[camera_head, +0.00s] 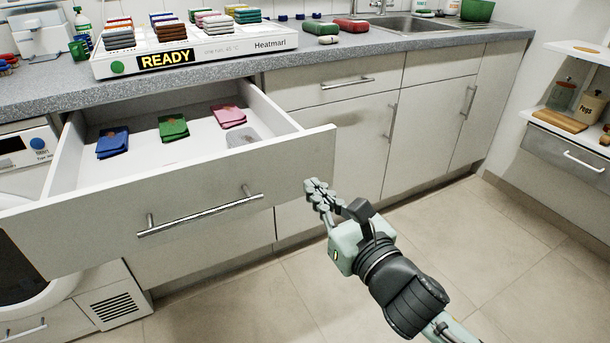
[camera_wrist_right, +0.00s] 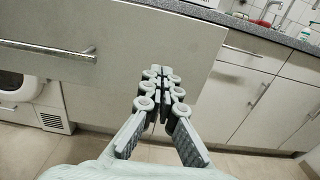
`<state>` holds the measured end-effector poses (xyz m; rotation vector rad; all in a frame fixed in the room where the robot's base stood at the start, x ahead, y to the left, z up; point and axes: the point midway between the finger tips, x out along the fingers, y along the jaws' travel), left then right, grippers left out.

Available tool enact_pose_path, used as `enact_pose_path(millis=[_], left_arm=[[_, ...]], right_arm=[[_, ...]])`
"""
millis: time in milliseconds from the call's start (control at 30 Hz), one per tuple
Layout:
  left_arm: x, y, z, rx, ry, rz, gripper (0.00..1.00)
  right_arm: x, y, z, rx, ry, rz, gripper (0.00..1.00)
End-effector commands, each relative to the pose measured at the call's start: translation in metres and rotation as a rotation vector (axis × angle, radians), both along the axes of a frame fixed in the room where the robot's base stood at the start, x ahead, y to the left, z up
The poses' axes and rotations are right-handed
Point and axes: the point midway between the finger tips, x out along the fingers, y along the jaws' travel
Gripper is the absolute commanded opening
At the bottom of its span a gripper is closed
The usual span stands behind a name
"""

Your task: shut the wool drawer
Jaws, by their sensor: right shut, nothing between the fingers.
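The wool drawer (camera_head: 172,197) stands pulled out from under the counter at the left of the head view. Inside lie folded blue (camera_head: 113,142), green (camera_head: 173,127) and pink (camera_head: 229,116) cloth pieces. A metal bar handle (camera_head: 200,216) runs across its front. My right gripper (camera_head: 315,186) is shut and empty, its fingertips near the right end of the drawer front; I cannot tell whether they touch it. In the right wrist view the shut fingertips (camera_wrist_right: 159,75) show against the drawer front (camera_wrist_right: 130,45), right of the handle (camera_wrist_right: 50,49). My left gripper is not in view.
The grey counter (camera_head: 390,42) carries a white Heatmarl tray (camera_head: 190,55) with stacked cloths and a READY sign. Closed cabinets (camera_head: 350,135) stand right of the drawer. A front-loading machine (camera_head: 20,270) is below left. The tiled floor (camera_head: 230,305) is clear. Shelves (camera_head: 575,110) stand at right.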

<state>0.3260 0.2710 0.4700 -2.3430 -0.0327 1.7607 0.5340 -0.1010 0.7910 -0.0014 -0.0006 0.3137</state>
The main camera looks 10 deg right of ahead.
Motion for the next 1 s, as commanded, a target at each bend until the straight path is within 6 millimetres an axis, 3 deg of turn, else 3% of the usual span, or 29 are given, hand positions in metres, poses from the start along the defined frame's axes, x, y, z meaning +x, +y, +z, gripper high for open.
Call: enact_pose_path(millis=[100,300,800,1000], left_arm=[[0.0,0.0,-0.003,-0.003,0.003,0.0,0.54],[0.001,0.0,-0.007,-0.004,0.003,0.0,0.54],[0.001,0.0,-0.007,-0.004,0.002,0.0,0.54],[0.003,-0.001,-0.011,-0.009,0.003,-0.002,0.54]], right_arm=[[0.02,0.007,0.001,0.003,-0.001,-0.001,0.0],[0.039,0.013,0.0,0.001,-0.001,0.0,0.0],[0.044,0.014,0.0,0.001,-0.001,0.0,0.0],[0.059,0.019,0.002,0.0,-0.001,-0.001,0.0]])
